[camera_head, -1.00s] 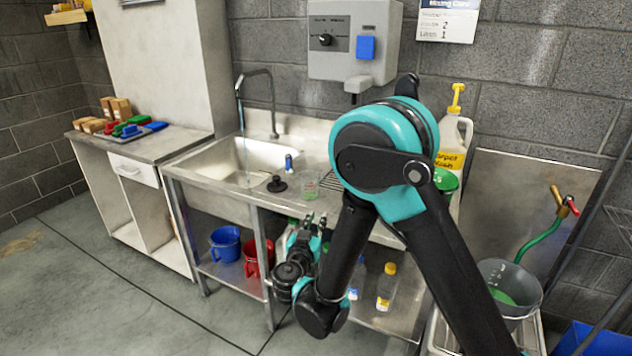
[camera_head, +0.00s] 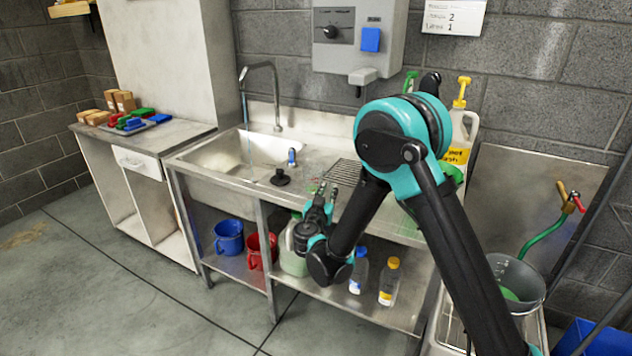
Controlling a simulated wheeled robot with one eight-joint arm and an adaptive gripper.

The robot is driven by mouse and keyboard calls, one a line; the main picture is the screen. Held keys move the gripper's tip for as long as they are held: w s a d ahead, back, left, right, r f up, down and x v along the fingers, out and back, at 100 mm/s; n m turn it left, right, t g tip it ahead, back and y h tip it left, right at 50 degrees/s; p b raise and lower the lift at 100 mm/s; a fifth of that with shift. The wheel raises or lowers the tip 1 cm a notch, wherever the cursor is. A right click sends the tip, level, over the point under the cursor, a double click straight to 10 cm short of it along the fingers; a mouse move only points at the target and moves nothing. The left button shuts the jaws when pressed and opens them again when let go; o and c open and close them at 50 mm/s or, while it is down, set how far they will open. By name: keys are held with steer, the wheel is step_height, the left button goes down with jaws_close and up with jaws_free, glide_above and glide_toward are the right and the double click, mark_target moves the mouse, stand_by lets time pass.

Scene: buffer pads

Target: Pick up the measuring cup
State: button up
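The clear measuring cup (camera_head: 311,184) with green markings stands on the steel sink counter, right of the basin. It is small and partly hidden behind my gripper. My gripper (camera_head: 325,190) is at the counter's front edge, its fingers pointing up and overlapping the cup in the picture. I cannot tell whether the fingers touch the cup or how far apart they are.
A black plunger-like stopper (camera_head: 280,177) and a small blue-topped item (camera_head: 292,157) stand left of the cup. A yellow-pump jug (camera_head: 462,135) stands behind my arm. Below are a blue jug (camera_head: 229,238), a red jug (camera_head: 258,252) and bottles (camera_head: 389,282). The floor in front is clear.

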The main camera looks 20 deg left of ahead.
mark_target(330, 184)
steer(key=w, duration=0.2)
steer(key=w+a, duration=0.1)
steer(key=w, duration=0.1)
steer(key=shift+w, duration=0.35)
jaws_close()
